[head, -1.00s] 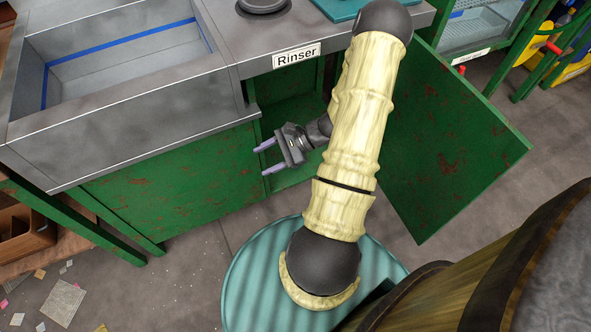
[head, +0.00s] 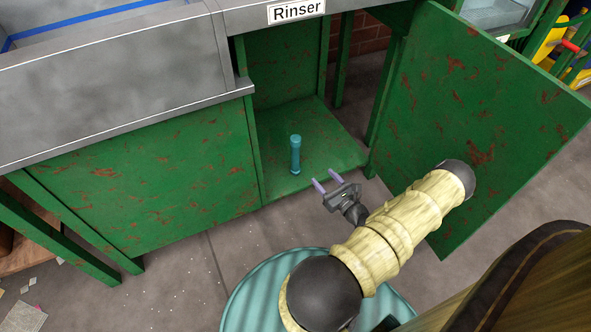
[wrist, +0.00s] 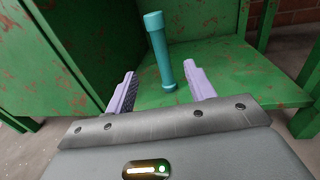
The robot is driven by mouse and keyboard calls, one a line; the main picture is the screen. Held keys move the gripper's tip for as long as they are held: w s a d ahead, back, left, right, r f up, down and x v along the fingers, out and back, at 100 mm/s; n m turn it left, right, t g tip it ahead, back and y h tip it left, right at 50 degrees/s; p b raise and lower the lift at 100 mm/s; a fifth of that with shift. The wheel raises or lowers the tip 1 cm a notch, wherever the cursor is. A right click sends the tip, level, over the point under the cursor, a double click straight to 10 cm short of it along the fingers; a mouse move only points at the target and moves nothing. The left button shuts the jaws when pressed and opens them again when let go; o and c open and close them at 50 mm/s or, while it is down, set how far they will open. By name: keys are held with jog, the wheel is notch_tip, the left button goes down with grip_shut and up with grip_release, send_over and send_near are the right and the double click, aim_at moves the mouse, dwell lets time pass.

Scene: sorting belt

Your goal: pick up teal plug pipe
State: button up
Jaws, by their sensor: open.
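The teal plug pipe (head: 295,154) stands upright on the green shelf inside the open cabinet under the rinser counter. It also shows in the wrist view (wrist: 161,55), where it appears beyond and between my two fingers. My gripper (head: 326,181) is open and empty, in front of the cabinet opening, to the right of the pipe and a little lower in the head view. Its pale purple fingers point toward the cabinet and do not touch the pipe.
The cabinet door (head: 480,110) stands open on the right, close to my arm. A closed green panel (head: 140,180) bounds the opening on the left. The grey counter (head: 120,85) overhangs above. The shelf (head: 330,152) around the pipe is clear.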

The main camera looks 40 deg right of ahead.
aim_at(298, 152)
jog(key=shift+r, duration=0.1)
jog(key=w+b, duration=0.2)
jog(key=w, duration=0.2)
jog(key=w+b, duration=0.2)
jog(key=w, duration=0.2)
jog(key=w+b, duration=0.3)
jog(key=shift+w+d+f, duration=0.2)
jog(key=shift+w+d, duration=0.2)
jog(key=shift+w+r, duration=0.2)
jog(key=shift+w, duration=0.05)
jog(key=w+b, duration=0.2)
jog(key=b, duration=0.1)
jog(key=shift+w+d+f, duration=0.1)
jog(key=shift+w+f, duration=0.15)
jog(key=shift+f, duration=0.1)
jog(key=shift+w+d+b, duration=0.1)
jog(key=shift+w+b, duration=0.65)
jog(key=shift+w, duration=0.1)
jog(key=shift+w+r, duration=0.2)
jog(key=shift+w, duration=0.3)
jog(key=shift+r, duration=0.1)
